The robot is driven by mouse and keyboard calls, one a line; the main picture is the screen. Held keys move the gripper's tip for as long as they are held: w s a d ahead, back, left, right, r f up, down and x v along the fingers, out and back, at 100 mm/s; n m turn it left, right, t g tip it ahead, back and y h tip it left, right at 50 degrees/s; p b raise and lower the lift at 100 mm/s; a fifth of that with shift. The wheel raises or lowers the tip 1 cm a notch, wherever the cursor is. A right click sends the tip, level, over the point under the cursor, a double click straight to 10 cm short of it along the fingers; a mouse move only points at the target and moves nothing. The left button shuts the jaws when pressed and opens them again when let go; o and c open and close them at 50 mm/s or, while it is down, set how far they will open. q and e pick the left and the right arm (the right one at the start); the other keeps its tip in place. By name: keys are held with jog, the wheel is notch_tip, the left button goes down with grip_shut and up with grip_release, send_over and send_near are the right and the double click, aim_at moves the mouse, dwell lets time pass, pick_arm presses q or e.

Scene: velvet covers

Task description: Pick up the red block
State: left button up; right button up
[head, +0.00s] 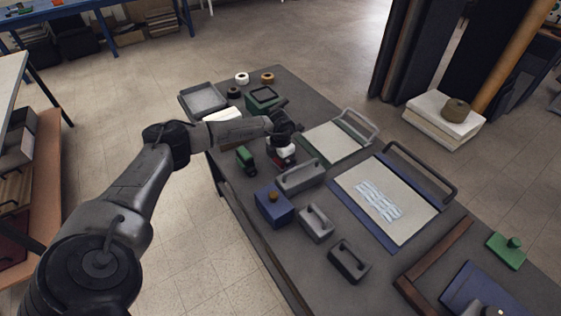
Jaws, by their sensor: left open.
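A small red block (288,161) sits on the dark grey table, just below my left gripper in the picture, with a white part at its top. My left gripper (284,143) is open, with its fingers hanging over or around the block. The wrist and fingers hide part of the block, and I cannot tell whether they touch it. My right gripper is not in view.
A green block (245,159) stands left of the red one. A long grey handled block (299,177) and a blue box (273,207) lie in front. A pale framed board (337,141) lies to the right. Tape rolls (242,78) and a grey tray (204,99) are at the far end.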

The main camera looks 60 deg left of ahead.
pick_arm(q)
jog(key=shift+r, duration=0.1)
jog(key=c, duration=0.9)
jog(key=shift+r, duration=0.15)
notch_tip(320, 180, up, 9)
jog(key=shift+f+p, duration=0.2)
jog(key=shift+p, duration=0.8)
jog(key=shift+r, duration=0.55)
